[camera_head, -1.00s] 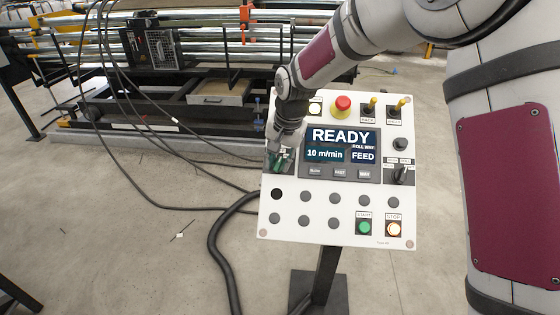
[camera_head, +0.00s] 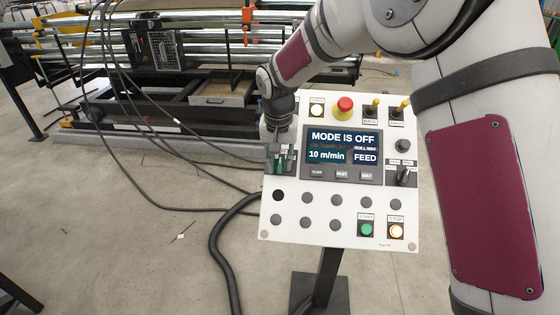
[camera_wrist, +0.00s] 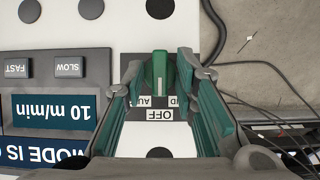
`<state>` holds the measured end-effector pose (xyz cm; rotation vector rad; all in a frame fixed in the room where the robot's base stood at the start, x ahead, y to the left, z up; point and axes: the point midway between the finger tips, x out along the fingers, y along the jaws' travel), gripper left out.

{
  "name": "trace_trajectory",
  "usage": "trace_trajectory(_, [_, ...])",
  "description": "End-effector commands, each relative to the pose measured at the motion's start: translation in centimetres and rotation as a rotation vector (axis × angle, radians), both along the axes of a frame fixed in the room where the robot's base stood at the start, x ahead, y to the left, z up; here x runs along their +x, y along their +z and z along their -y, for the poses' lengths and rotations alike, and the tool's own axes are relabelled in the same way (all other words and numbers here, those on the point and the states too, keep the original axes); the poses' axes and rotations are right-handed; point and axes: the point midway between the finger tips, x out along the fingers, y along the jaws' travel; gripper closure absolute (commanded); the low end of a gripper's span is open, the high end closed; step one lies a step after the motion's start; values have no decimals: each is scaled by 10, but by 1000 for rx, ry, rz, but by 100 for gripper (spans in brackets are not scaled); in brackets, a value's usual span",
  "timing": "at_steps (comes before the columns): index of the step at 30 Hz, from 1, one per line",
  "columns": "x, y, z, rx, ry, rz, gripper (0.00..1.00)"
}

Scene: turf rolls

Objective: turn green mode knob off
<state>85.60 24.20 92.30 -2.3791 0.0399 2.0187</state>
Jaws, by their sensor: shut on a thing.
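The green mode knob (camera_wrist: 160,72) sits on the control panel (camera_head: 350,225) between my gripper's fingers. In the wrist view its white line points at the OFF label (camera_wrist: 160,114). My gripper (camera_wrist: 164,66) is shut on the knob, a finger on each side. In the head view my gripper (camera_head: 281,158) is at the panel's left edge and mostly hides the knob. The display (camera_head: 342,146) reads "MODE IS OFF", "10 m/min" and "FEED".
A red emergency button (camera_head: 345,104) and two yellow-tipped toggles are at the panel's top. A black selector (camera_head: 403,177) is at its right, green START (camera_head: 367,229) and lit STOP (camera_head: 396,230) buttons below. Cables and a roller machine (camera_head: 160,85) lie behind.

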Motion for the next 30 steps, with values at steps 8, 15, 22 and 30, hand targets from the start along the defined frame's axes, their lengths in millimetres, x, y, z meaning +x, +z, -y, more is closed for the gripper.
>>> trace_trajectory(8, [0, -1, 0, 0, -1, -2, 68])
trace_trajectory(15, [-1, 3, 0, 1, -1, 0, 68])
trace_trajectory(22, [-5, 38, -1, 3, -1, 3, 68])
trace_trajectory(30, [-15, 90, -1, 1, -1, 1, 68])
